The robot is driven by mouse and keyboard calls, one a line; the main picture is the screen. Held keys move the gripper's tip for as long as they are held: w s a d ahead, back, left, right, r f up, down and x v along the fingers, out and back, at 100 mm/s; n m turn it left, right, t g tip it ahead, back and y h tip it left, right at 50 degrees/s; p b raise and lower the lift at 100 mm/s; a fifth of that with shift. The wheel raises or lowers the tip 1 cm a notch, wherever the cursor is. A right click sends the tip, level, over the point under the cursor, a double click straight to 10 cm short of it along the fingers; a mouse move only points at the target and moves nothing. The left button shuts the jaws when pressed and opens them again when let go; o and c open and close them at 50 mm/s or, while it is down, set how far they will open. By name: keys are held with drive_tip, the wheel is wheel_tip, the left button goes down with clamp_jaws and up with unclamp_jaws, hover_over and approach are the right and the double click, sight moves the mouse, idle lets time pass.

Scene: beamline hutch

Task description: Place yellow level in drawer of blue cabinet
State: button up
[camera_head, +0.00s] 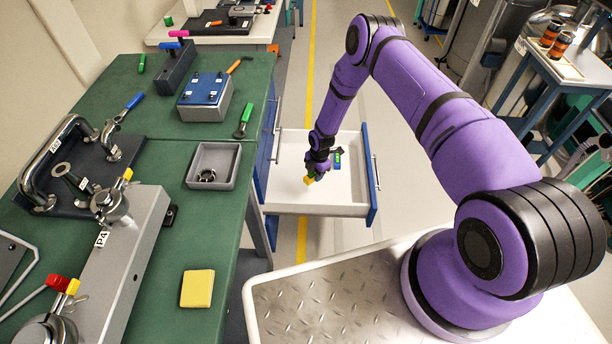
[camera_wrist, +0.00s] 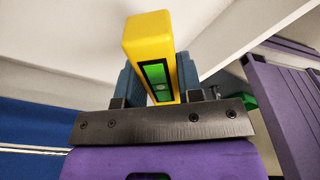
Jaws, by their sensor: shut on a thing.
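The yellow level (camera_wrist: 148,38), a yellow block with a green vial window, stands between the two fingers of my gripper (camera_wrist: 158,85) in the wrist view. My gripper is shut on it. In the head view the level (camera_head: 308,180) shows as a small yellow patch at my gripper (camera_head: 316,172), over the open drawer. The drawer (camera_head: 290,199) is white inside with a blue front (camera_head: 370,175) and is pulled out from the blue cabinet (camera_head: 266,150) under the green bench. A small dark and green item (camera_head: 337,158) shows in the drawer beside my gripper.
The green bench (camera_head: 160,160) carries a grey tray (camera_head: 213,150) with rings, a yellow pad (camera_head: 197,288), a blue-topped box (camera_head: 204,95) and metal fixtures. A side table with orange-and-black cans (camera_head: 560,44) stands at right. Floor beyond the drawer is clear.

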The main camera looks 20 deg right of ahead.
sight(314, 194)
drive_tip(key=shift+f, duration=0.5)
drive_tip(key=shift+n, duration=0.3)
drive_tip(key=shift+s+f, duration=0.1)
drive_tip(key=shift+f, duration=4.9)
drive_tip(key=shift+f, duration=0.1)
drive_tip(key=o, duration=1)
drive_tip(key=r, duration=0.8)
drive_tip(key=d+r, duration=0.1)
drive_tip(key=r, duration=0.3)
drive_tip(key=shift+w+d+r, duration=0.1)
drive_tip(key=shift+w+r, duration=0.1)
drive_tip(key=shift+w, duration=0.2)
